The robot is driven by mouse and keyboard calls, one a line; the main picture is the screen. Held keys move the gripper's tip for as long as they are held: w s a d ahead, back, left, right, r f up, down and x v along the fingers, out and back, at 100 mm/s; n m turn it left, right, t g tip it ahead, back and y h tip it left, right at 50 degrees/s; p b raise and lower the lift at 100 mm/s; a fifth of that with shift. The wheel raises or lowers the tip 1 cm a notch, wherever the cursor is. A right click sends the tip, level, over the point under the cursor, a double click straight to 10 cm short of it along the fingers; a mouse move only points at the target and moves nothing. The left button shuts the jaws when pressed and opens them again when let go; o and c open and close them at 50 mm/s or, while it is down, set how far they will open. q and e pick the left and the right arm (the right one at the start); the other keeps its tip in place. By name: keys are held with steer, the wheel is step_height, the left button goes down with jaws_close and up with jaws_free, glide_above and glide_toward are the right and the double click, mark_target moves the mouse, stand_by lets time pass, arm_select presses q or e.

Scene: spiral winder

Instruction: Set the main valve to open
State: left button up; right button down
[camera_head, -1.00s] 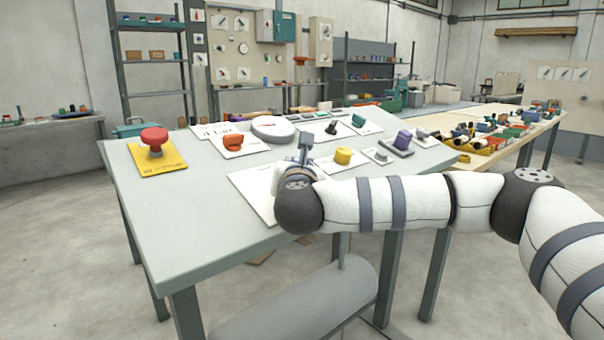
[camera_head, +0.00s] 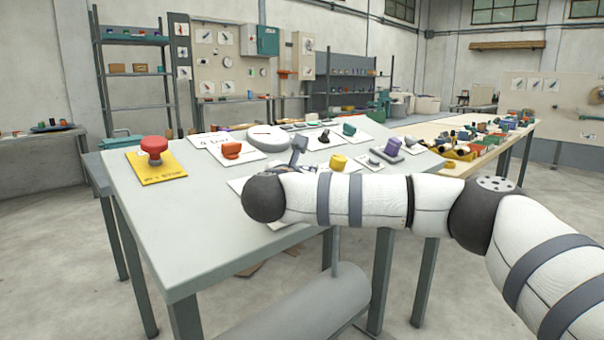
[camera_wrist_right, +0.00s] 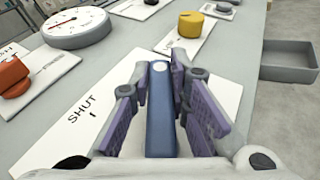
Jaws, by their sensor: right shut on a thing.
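The main valve shows in the right wrist view as a blue lever handle (camera_wrist_right: 160,115) with a pale round mark near its far end. It lies on a white plate (camera_wrist_right: 50,150) with the word SHUT and a short tick to the left of the handle. My right gripper (camera_wrist_right: 160,75) has its purple-grey fingers closed on both sides of the handle. In the head view my right gripper (camera_head: 299,148) shows small above the panel, and my arm hides most of the valve. No OPEN label is visible. My left gripper is not in view.
Around the valve are a round gauge (camera_wrist_right: 77,26), an orange knob (camera_wrist_right: 12,76) and a yellow knob (camera_wrist_right: 191,23). A red mushroom button (camera_head: 154,147) stands at the panel's left. A grey tray (camera_wrist_right: 289,60) is at the right. The panel's left front is clear.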

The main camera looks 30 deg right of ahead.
steer(key=shift+d, duration=0.1)
steer(key=c, duration=1.5)
jaws_free()
steer(key=v, duration=1.2)
steer(key=shift+f, duration=0.1)
